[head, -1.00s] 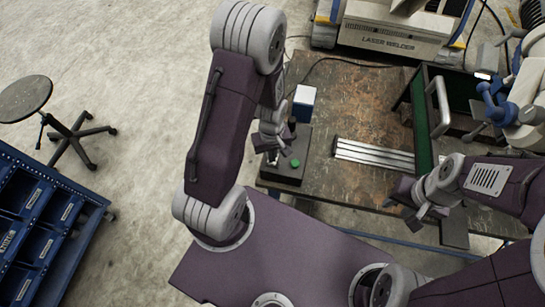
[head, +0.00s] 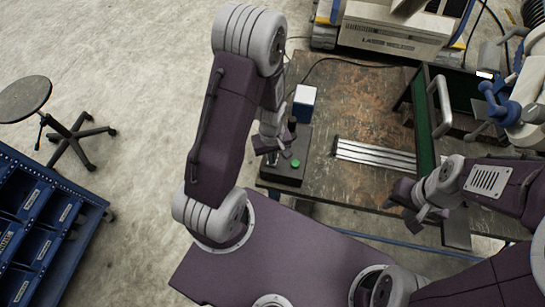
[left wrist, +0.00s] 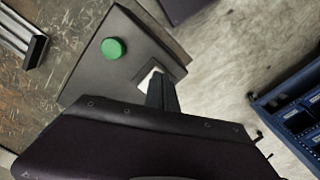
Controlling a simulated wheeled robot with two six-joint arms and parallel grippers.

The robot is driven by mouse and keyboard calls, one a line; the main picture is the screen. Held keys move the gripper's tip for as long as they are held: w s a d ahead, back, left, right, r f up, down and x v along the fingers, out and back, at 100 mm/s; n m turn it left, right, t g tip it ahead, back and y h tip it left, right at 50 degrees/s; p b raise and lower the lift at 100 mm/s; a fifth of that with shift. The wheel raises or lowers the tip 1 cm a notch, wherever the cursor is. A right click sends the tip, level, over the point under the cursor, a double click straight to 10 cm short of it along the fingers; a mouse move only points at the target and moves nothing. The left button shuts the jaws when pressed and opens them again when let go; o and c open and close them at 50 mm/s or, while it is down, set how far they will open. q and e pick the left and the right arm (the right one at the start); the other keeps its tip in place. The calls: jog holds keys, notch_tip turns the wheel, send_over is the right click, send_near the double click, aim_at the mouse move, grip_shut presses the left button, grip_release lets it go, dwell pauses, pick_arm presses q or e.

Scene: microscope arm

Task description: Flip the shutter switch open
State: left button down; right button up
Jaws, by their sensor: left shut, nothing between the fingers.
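A dark control box (head: 286,174) with a green button (head: 295,163) sits at the near left of the workbench. In the left wrist view the box (left wrist: 78,82) shows the green button (left wrist: 113,48) and a small white part (left wrist: 146,79) at the fingertips. That part may belong to the shutter switch; the fingers partly hide it, so its position cannot be told. My left gripper (head: 271,153) is shut and empty, low over the box; it also shows in the left wrist view (left wrist: 158,80). My right gripper (head: 430,214) hangs near the bench's front edge, away from the box.
A blue and white box (head: 304,104) stands behind the control box. A slotted metal rail (head: 374,155) lies on the workbench (head: 345,105) to the right. A laser welder (head: 392,34) is at the back and a microscope-like device (head: 515,105) at the right.

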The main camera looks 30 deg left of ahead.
pick_arm(q)
notch_tip(320, 180, up, 7)
jog(key=p, duration=0.6)
jog(key=shift+f, duration=0.1)
jog(key=w+d+r+m+t+b, duration=0.1)
jog(key=w+r+t+b, duration=0.15)
jog(key=w+b, duration=0.2)
jog(key=s+d+r+m+g+b, duration=0.1)
jog(key=s+r+m, duration=0.2)
jog(key=s+m, duration=0.4)
jog(key=shift+s+d+r+m+b, duration=0.15)
jog(key=shift+s+m+b, duration=0.2)
jog(key=shift+s, duration=0.4)
jog(key=shift+s, duration=0.15)
